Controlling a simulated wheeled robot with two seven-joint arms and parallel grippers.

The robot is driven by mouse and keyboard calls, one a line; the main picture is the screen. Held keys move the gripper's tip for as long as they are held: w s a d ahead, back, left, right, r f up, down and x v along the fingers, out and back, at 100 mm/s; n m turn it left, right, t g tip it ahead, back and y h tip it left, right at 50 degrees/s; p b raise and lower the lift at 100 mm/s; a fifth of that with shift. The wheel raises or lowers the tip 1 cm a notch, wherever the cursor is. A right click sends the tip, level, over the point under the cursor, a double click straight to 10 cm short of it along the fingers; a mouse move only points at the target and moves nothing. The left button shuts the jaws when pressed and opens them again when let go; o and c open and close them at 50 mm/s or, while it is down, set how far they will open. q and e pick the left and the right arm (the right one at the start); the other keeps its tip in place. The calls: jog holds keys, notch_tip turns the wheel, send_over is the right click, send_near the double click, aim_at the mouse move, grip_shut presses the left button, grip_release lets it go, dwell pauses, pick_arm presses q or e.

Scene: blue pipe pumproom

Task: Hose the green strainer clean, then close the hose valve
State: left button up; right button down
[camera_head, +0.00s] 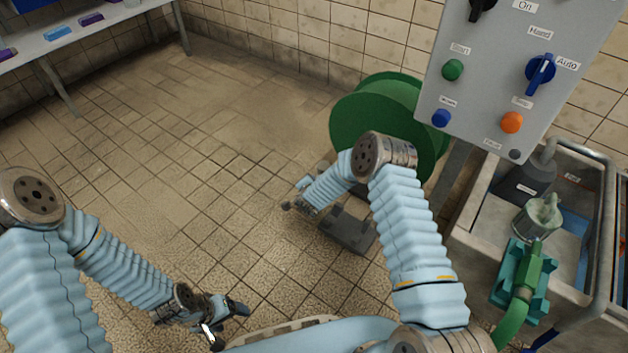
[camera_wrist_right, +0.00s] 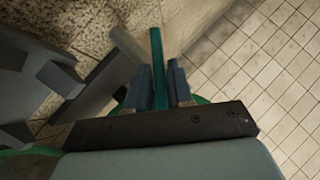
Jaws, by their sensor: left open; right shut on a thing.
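My right gripper (camera_wrist_right: 164,85) is shut on a thin teal-green piece (camera_wrist_right: 157,50), seen edge-on between the fingers in the wrist view. I cannot tell whether this piece is the strainer. In the head view my right gripper (camera_head: 298,205) is low over the floor in front of the reel, and what it holds is not clear there. My left gripper (camera_head: 228,325) is open and empty at the bottom. A green hose nozzle (camera_head: 526,272) rests on a teal holder (camera_head: 507,287) at the sink, with the green hose (camera_head: 512,322) running down from it. I cannot make out the hose valve clearly.
A green hose reel (camera_head: 362,117) stands by the wall, behind my right arm. A grey control panel (camera_head: 485,95) overhangs the sink (camera_head: 473,212), which holds a pale fitting (camera_head: 537,217). A shelf table (camera_head: 118,17) is at upper left. The tiled floor between is clear.

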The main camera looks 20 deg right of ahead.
jog(key=shift+w+a+n+g+h, duration=0.15)
jog(key=shift+n+g+h, duration=0.65)
jog(key=shift+g, duration=0.35)
jog(key=shift+w+a+n+g+h, duration=0.15)
jog(key=shift+n+g+h, duration=0.6)
jog(key=shift+g, duration=0.4)
jog(key=shift+r, duration=0.15)
jog(key=c, duration=1.2)
grip_release()
jog(key=shift+d, duration=0.1)
jog(key=shift+o, duration=0.2)
jog(key=p+v, duration=0.2)
jog(key=v, duration=1.1)
jog(key=shift+a+r+p, duration=0.25)
jog(key=shift+a+p, duration=0.05)
jog(key=shift+a, duration=0.05)
